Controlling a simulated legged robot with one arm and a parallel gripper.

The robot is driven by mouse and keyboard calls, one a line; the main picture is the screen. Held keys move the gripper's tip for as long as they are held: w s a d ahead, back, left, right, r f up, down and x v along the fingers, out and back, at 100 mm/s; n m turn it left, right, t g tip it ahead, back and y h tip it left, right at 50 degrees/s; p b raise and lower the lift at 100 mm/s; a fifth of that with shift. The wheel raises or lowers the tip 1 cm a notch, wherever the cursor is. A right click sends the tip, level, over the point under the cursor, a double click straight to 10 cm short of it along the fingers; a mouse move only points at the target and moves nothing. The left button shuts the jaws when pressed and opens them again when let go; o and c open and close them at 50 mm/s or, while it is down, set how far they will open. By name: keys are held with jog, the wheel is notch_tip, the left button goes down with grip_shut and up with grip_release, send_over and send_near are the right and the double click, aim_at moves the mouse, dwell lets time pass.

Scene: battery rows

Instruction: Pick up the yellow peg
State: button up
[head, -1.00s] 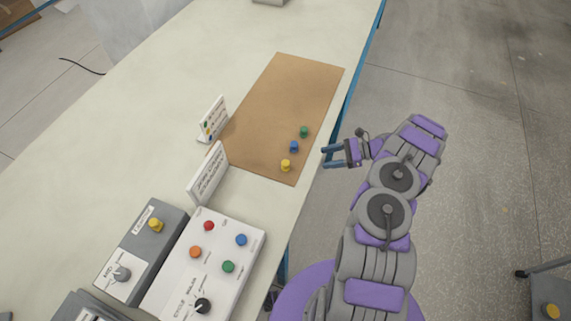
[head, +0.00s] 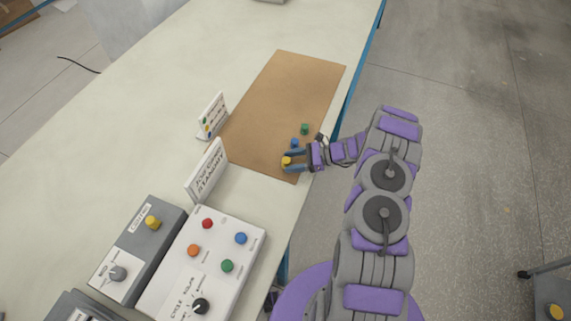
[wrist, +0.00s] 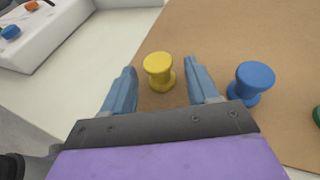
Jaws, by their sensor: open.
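The yellow peg (wrist: 159,71) stands upright on the brown mat (wrist: 225,40), near its front edge. It also shows in the head view (head: 286,161). My gripper (wrist: 160,82) is open, with one blue finger on each side of the yellow peg near the fingertips. A gap shows between the peg and each finger in the wrist view. The blue peg (wrist: 255,82) stands just outside the right finger. In the head view my gripper (head: 287,161) reaches in over the mat from the right.
A green peg (head: 304,129) stands beyond the blue one. Two white signs (head: 206,172) stand left of the mat. A white button panel (head: 215,262) and a grey box (head: 140,250) with a yellow knob sit nearer on the table. The far part of the mat is clear.

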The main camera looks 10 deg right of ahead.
jog(key=shift+w+a+f, duration=0.1)
jog(key=shift+a+f, duration=0.1)
jog(key=shift+a, duration=0.2)
jog(key=shift+d, duration=0.1)
jog(key=shift+c, duration=0.5)
jog(key=c, duration=0.9)
